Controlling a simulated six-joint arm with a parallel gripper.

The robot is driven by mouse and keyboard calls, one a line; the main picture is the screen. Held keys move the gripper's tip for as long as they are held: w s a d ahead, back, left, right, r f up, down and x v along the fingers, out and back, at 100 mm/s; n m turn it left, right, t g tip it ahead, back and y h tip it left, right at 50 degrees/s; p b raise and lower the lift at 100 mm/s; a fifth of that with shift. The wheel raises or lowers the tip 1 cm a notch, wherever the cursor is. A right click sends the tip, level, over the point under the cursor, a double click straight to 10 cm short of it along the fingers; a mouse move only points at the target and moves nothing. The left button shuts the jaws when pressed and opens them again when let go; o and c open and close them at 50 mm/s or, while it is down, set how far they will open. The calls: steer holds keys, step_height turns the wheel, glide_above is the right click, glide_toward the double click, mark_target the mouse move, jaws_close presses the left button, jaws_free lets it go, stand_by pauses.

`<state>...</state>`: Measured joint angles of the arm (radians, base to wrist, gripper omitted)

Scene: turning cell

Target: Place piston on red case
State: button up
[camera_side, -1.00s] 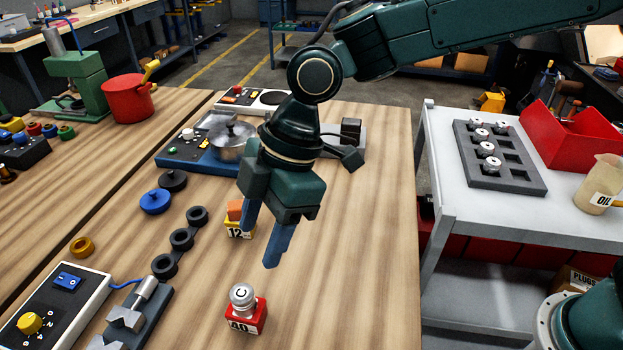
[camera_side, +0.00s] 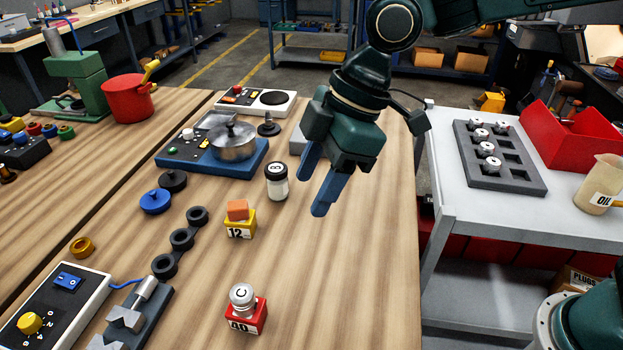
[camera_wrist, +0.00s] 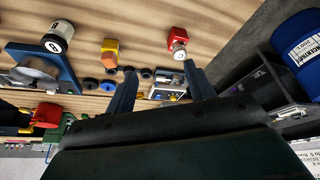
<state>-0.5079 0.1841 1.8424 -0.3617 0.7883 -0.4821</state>
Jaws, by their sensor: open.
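A silver piston (camera_side: 241,296) marked C stands upright on top of the red case (camera_side: 247,321) labelled 40, near the front of the wooden bench. Both also show at the top of the wrist view, the red case (camera_wrist: 178,34) with the piston on it. My gripper (camera_side: 311,197) is open and empty, raised above the bench, behind and to the right of the piston and well apart from it. Its two blue fingers also show in the wrist view (camera_wrist: 159,68).
A yellow case (camera_side: 240,229) with an orange block stands left of my gripper. A black-and-white jar (camera_side: 277,185) is near it. A dark tray (camera_side: 488,181) with several silver parts lies on the cart. The bench right of the red case is clear.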

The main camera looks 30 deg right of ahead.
steer(key=s+d+r+m+t+h, duration=0.1)
steer(key=s+d+r+m, duration=0.15)
steer(key=d, duration=0.55)
steer(key=s+d+r+m+t+h, duration=0.1)
steer(key=s+d+r+m+t, duration=0.2)
steer(key=d, duration=0.5)
steer(key=s+d+f+m+h, duration=0.2)
steer(key=s+d+f+m, duration=0.1)
steer(key=s+d+m, duration=0.6)
steer(key=s+d, duration=0.2)
steer(key=s, duration=0.1)
steer(key=shift+d, duration=0.4)
